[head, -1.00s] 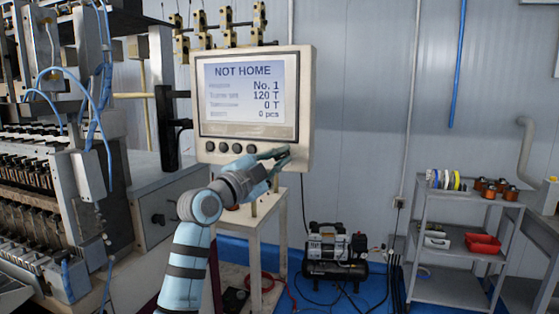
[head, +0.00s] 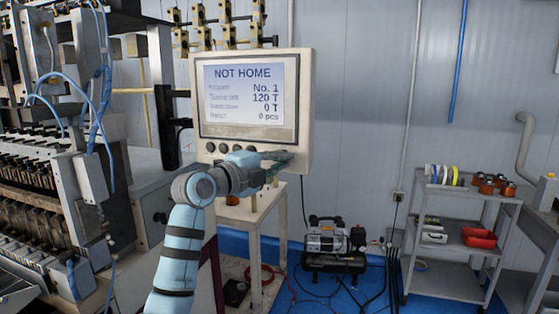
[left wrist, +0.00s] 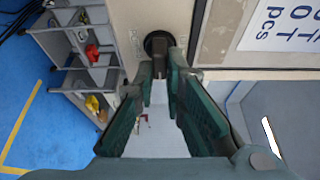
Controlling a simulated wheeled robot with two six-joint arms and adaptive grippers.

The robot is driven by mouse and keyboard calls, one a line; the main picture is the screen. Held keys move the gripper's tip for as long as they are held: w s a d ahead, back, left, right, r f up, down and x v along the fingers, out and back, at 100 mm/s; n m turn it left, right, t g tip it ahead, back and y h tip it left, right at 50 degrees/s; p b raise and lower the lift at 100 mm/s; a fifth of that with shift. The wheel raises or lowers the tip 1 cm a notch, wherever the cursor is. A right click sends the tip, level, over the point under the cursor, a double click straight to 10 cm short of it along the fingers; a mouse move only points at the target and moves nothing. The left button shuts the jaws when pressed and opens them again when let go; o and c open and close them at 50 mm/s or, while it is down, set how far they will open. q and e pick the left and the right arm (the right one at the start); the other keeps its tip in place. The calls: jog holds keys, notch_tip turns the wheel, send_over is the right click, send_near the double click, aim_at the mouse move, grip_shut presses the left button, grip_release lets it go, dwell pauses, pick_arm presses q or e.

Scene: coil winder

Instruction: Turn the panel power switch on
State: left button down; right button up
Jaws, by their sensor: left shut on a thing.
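The control panel (head: 304,110) is a beige box with a lit screen (head: 248,95) reading "NOT HOME", No. 1, 120 T, 0 T and 0 pcs. A row of dark round buttons (head: 223,148) runs below the screen. My left gripper (head: 284,158) is at the panel's lower right corner. In the left wrist view, the black round power switch (left wrist: 158,43) shows at the fingertips, and my left gripper (left wrist: 161,66) is shut on it. The gripper hides the switch in the head view. My right gripper is not in view.
The coil winder (head: 40,160) fills the left side. A small stand (head: 252,225) is below the panel. A compressor (head: 335,245) sits on the blue floor, and a grey shelf cart (head: 455,290) stands at the right.

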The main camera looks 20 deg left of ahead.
pick_arm(q)
jog(key=shift+r, duration=0.1)
jog(key=c, duration=1.7)
grip_release()
jog(key=shift+w, duration=0.1)
jog(key=shift+o, duration=0.2)
jog(key=v, duration=1.2)
